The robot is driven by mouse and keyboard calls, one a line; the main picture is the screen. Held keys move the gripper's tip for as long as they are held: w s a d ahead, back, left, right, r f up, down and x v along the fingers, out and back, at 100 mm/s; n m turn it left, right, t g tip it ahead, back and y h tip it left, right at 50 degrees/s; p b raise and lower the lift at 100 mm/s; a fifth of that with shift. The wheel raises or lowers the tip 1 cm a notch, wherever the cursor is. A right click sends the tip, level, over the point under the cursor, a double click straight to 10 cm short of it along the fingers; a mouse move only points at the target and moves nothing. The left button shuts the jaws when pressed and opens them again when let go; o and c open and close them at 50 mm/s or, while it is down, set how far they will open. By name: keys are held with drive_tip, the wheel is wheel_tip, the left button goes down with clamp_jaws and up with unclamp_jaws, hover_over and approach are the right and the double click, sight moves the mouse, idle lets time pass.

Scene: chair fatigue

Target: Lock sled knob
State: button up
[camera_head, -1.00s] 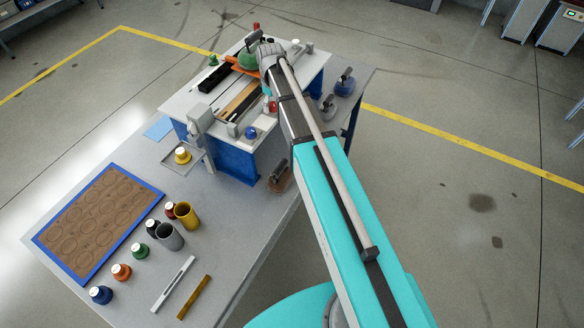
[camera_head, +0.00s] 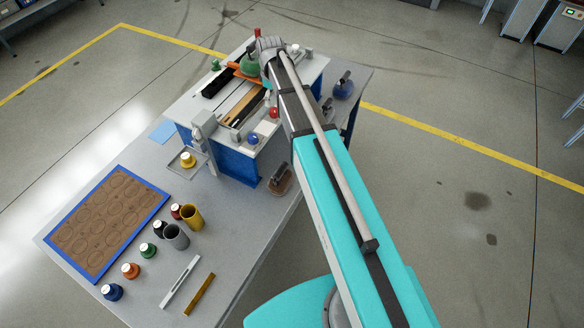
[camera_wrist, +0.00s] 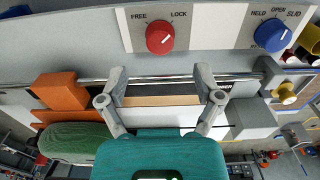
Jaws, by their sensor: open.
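The red knob (camera_wrist: 160,38) sits on a white panel (camera_wrist: 205,22) between the words FREE and LOCK. I cannot clearly tell which word its mark points at. My gripper (camera_wrist: 161,84) is open and empty in the wrist view. Its two fingers are apart, below the red knob in the picture, and not touching it. A blue knob (camera_wrist: 272,35) is to the right, under the words HELD, OPEN and SLID. In the head view the red knob (camera_head: 274,112) shows beside my arm, and the blue knob (camera_head: 253,138) is nearer. My fingers are hidden there.
A metal rod (camera_wrist: 180,78) runs across behind the fingers. An orange block (camera_wrist: 62,92) is at its left and a grey block (camera_wrist: 252,117) at the right. A green rounded part (camera_wrist: 75,140) is at lower left. Bottles, cups and a blue-edged board (camera_head: 160,206) occupy the table.

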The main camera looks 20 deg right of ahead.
sight(274, 110)
drive_tip(key=shift+r+p, duration=3.75)
drive_tip(key=shift+r, duration=0.3)
drive_tip(key=s+f+m+b, duration=0.9)
drive_tip(key=s+f+b, duration=1.2)
drive_tip(key=s+f, duration=0.1)
drive_tip(key=shift+s+b, duration=0.15)
drive_tip(key=shift+b, duration=0.25)
